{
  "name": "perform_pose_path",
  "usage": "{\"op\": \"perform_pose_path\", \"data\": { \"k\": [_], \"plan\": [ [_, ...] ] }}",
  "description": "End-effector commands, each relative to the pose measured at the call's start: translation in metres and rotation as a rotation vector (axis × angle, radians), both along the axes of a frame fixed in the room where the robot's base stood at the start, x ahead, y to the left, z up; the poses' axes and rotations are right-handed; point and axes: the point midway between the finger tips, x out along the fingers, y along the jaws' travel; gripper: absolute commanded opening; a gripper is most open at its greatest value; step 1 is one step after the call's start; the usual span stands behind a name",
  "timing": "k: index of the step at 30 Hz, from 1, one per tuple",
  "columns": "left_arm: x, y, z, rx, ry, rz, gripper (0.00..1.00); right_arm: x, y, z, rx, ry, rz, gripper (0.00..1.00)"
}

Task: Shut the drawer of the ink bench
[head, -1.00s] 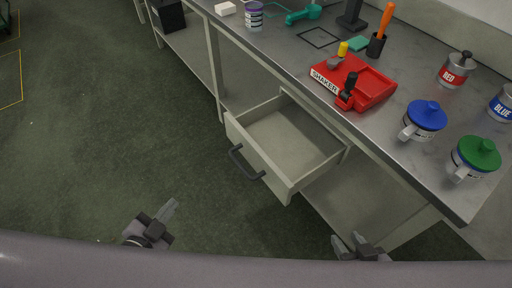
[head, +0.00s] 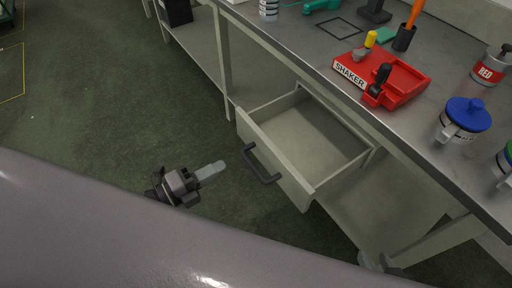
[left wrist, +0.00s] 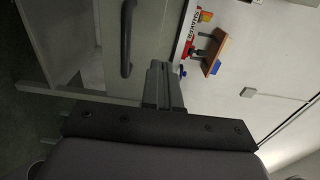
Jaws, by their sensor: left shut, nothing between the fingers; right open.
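The ink bench drawer (head: 305,140) stands pulled out and open below the bench top, and looks empty. Its dark bar handle (head: 260,165) is on the front panel. My left gripper (head: 222,168) is shut and empty, in front of the drawer and a little left of the handle, apart from it. In the left wrist view the handle (left wrist: 127,40) shows beside my left gripper fingers (left wrist: 158,68), on the pale drawer front.
The bench top (head: 310,48) holds a red shaker (head: 385,77), a blue-lidded pot (head: 465,119), a red-labelled can (head: 492,65) and several other items. A bench leg (head: 224,60) stands left of the drawer. The green floor (head: 110,110) in front is clear.

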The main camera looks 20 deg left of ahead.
Motion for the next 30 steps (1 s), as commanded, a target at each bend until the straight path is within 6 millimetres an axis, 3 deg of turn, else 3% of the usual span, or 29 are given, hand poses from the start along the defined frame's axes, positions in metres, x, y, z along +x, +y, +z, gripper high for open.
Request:
{"op": "perform_pose_path", "data": {
  "k": [16,22,30],
  "plan": [
    [0.074,-0.058,0.001,-0.003,0.0,0.001,0.0,0.0,-0.001,-0.003,-0.001,0.003,-0.002,0.43],
    [0.087,-0.068,0.0,-0.002,0.003,0.002,0.0,0.0,0.0,-0.003,0.002,0.003,-0.006,0.43],
    [0.09,-0.07,0.0,-0.002,0.003,0.001,0.0,0.0,0.0,-0.003,0.005,0.003,-0.008,0.43]
  ]
}}
